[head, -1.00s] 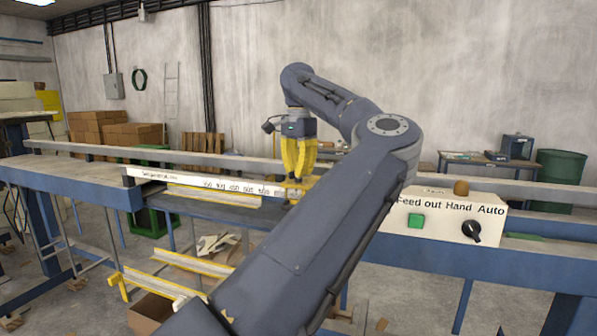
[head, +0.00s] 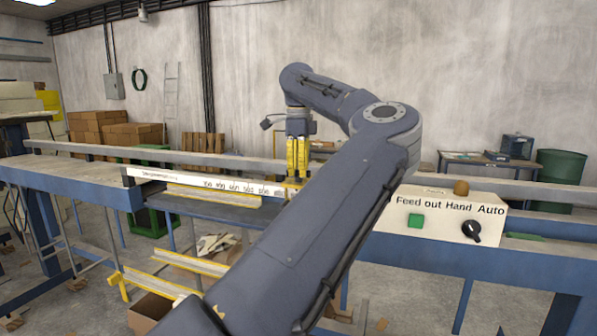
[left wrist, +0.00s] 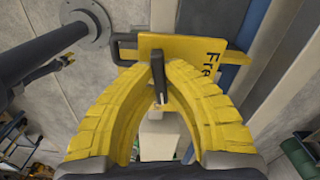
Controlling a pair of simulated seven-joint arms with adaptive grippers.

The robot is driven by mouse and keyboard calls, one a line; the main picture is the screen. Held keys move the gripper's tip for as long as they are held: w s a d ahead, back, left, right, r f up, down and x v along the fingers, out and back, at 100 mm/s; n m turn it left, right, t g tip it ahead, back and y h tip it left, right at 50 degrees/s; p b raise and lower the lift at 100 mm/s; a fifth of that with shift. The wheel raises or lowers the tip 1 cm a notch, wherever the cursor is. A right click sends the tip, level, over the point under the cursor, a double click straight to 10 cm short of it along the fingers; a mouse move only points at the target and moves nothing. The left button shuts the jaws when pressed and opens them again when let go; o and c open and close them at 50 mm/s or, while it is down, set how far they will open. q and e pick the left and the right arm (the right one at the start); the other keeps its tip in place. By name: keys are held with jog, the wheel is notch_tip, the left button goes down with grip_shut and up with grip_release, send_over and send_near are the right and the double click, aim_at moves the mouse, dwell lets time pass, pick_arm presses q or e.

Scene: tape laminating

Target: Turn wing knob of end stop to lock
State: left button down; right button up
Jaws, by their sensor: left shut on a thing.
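The end stop is a yellow plate (left wrist: 205,58) with part of a black word on it, at the top of the left wrist view. A dark, narrow wing knob (left wrist: 158,80) stands in front of the plate, roughly upright in that view. My left gripper (head: 297,177) points down at the rail in the head view, its yellow fingers seen nearly edge-on. In the left wrist view its fingertips (left wrist: 161,67) are shut on the wing knob from both sides. In the head view the knob is not discernible, and my left arm covers the area to the right. My right gripper is not in view.
A white scale strip (head: 215,184) runs along the blue bench to the left of the gripper. A control box (head: 447,221) with a green button and black switch stands to the right of my arm. A black loop handle (left wrist: 123,48) sits beside the yellow plate.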

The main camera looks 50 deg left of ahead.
pick_arm(q)
jog(key=shift+m, duration=1)
jog(key=c, duration=1.5)
grip_release()
jog(key=shift+o, duration=0.2)
notch_tip(320, 180, up, 12)
